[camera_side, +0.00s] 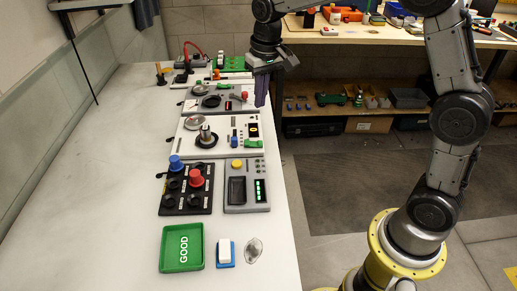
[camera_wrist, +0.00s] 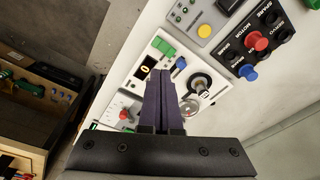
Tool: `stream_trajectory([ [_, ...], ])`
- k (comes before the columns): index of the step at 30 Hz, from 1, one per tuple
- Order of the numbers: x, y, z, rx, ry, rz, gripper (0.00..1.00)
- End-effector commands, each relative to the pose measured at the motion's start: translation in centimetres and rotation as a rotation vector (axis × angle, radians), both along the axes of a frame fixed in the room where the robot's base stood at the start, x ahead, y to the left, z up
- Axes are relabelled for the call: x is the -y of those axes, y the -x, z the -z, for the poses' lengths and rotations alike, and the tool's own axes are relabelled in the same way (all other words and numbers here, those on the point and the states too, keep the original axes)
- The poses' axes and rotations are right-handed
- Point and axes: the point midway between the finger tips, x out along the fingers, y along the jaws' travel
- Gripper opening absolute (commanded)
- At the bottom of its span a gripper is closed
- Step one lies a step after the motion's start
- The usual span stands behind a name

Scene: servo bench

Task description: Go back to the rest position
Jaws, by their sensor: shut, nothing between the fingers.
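My gripper (camera_side: 262,90) hangs at the right edge of the white bench (camera_side: 115,150), beside the grey panel in the side view. In the wrist view its dark fingers (camera_wrist: 162,80) are together with nothing between them. They point over a white panel (camera_wrist: 135,75) with a yellow-black switch, a green connector, a blue knob and a metal cylinder in a black ring. The fingers hide part of this panel. I cannot tell the exact height of the fingertips above the bench.
Nearer on the bench are a black panel (camera_side: 171,201) with blue and red knobs, a grey meter panel (camera_side: 261,196) and a green GOOD tray (camera_side: 166,262). A white-and-blue block (camera_side: 225,252) and a clear disc (camera_side: 254,250) lie beside it. The left bench surface is clear. Shelves stand behind.

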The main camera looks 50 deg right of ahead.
Motion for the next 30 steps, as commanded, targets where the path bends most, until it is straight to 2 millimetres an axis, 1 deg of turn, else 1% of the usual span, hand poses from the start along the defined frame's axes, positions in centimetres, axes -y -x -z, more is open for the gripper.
stream_trajectory([
  [1,-0.1,1.3,-2.4,0.044,0.001,-0.002,0.00],
  [2,-0.2,2.2,-3.5,0.066,0.001,-0.004,0.00],
  [3,-0.2,3.4,-4.9,0.095,0.002,-0.008,0.00],
  [5,-0.3,5.4,-6.6,0.134,0.004,-0.016,0.00],
  [6,-0.4,6.9,-7.6,0.160,0.005,-0.023,0.00],
  [8,-0.5,9.0,-8.7,0.197,0.009,-0.036,0.00],
  [9,-0.5,10.6,-9.4,0.222,0.012,-0.044,0.00],
  [13,-0.7,15.6,-10.5,0.294,0.021,-0.078,0.00],
  [14,-0.7,16.8,-10.5,0.312,0.024,-0.086,0.00],
  [15,-0.8,18.4,-10.4,0.330,0.028,-0.097,0.00],
  [17,-0.8,20.7,-10.0,0.359,0.034,-0.117,0.00],
  [18,-0.9,22.1,-9.6,0.375,0.039,-0.129,0.00],
  [20,-0.9,24.0,-8.7,0.394,0.046,-0.150,0.00],
  [21,-0.9,25.2,-7.9,0.402,0.051,-0.164,0.00],
  [24,-0.9,27.1,-6.0,0.404,0.060,-0.194,0.00],
  [25,-0.9,27.5,-5.4,0.398,0.063,-0.203,0.00],
  [28,-0.9,28.0,-4.0,0.373,0.067,-0.226,0.00],
  [30,-0.9,28.0,-3.9,0.375,0.073,-0.243,0.00],
])
